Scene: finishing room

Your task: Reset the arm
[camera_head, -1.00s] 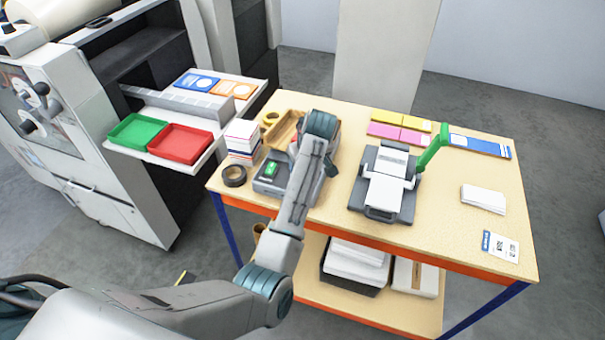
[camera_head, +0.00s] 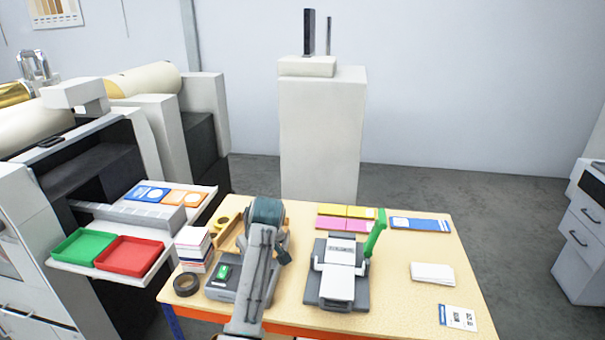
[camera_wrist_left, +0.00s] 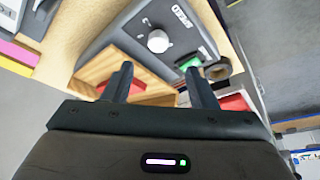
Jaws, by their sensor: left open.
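My left arm reaches up from the bottom of the head view over the left part of the wooden table (camera_head: 400,285). Its gripper is mostly hidden behind the wrist in that view. In the left wrist view my left gripper (camera_wrist_left: 158,88) is open, its two dark fingers apart with nothing held between them. Beyond the fingertips are a wooden tray (camera_wrist_left: 98,72) and a grey device (camera_wrist_left: 125,38) with a white speed knob (camera_wrist_left: 158,41) and a green switch. The grey device also shows in the head view (camera_head: 222,288), partly covered by my arm. My right gripper is not in view.
A press with a green lever (camera_head: 375,235) stands mid-table, right of my arm. Paper stacks (camera_head: 432,272), a card and coloured pads lie around it. A tape roll (camera_head: 186,284) and green and red trays (camera_head: 130,254) are to the left. The table's right side has free room.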

